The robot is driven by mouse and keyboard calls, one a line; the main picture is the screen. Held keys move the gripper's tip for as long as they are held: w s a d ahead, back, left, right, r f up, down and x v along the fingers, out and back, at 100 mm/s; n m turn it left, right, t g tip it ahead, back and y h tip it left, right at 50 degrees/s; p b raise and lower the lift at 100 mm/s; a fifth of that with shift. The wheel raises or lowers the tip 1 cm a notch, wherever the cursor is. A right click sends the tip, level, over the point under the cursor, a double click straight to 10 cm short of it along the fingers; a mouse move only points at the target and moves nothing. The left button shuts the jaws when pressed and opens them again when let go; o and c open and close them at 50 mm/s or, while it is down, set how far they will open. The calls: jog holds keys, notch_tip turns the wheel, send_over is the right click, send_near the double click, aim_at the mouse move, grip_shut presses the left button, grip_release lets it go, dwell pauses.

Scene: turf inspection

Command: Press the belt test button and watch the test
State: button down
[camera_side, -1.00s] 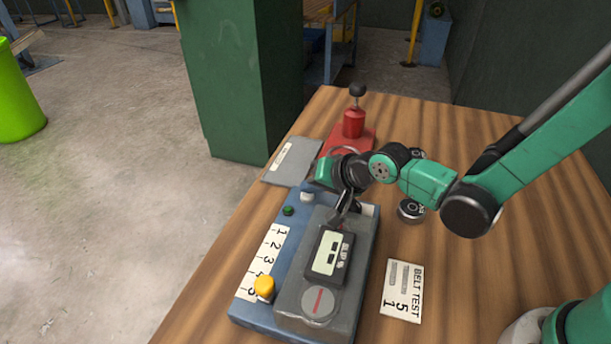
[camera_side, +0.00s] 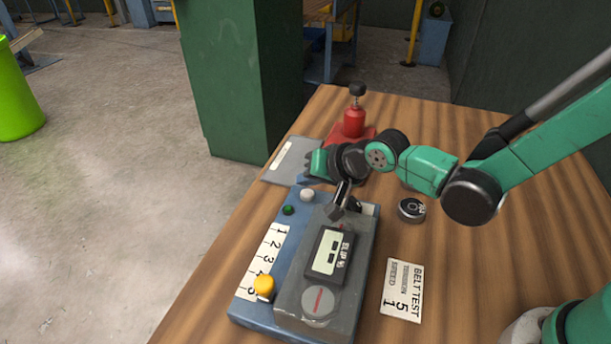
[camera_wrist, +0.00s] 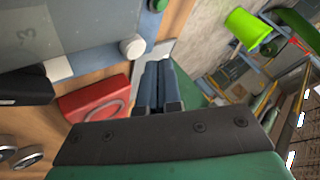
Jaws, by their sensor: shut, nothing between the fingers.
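The belt tester has a blue base (camera_side: 245,310) and a grey housing (camera_side: 350,300) with a display (camera_side: 327,252), whose reading I cannot make out. A round dial (camera_side: 318,302) with a red line is at its near end. A yellow knob (camera_side: 264,287) sits at the 5 end of a numbered strip (camera_side: 268,245). A green button or lamp (camera_side: 288,210) and a white button (camera_side: 307,195) are at the far left; the white one also shows in the wrist view (camera_wrist: 132,47).
A card (camera_side: 402,290) reading BELT TEST, 5 and 1 lies right of the tester. A round metal piece (camera_side: 411,209) lies beyond it. A red stand with a black knob (camera_side: 354,120) and a grey plate (camera_side: 289,162) are behind.

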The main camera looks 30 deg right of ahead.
aim_at(310, 196)
jog(key=shift+r, duration=2.15)
jog(key=shift+s+d+r, duration=0.1)
jog(key=shift+d+r, duration=0.05)
jog(key=shift+d, duration=0.15)
jog(key=s+d+r+n+h, duration=0.1)
jog(key=s+d+n, duration=0.1)
jog(key=s+d, duration=0.4)
jog(key=s+d+r+n+g+h, duration=0.1)
jog(key=s+d+r+n+h, duration=0.1)
jog(key=s+d, duration=0.4)
jog(key=shift+d+r+n+g, duration=0.3)
jog(key=shift+d+n, duration=0.1)
jog(key=shift+d, duration=0.4)
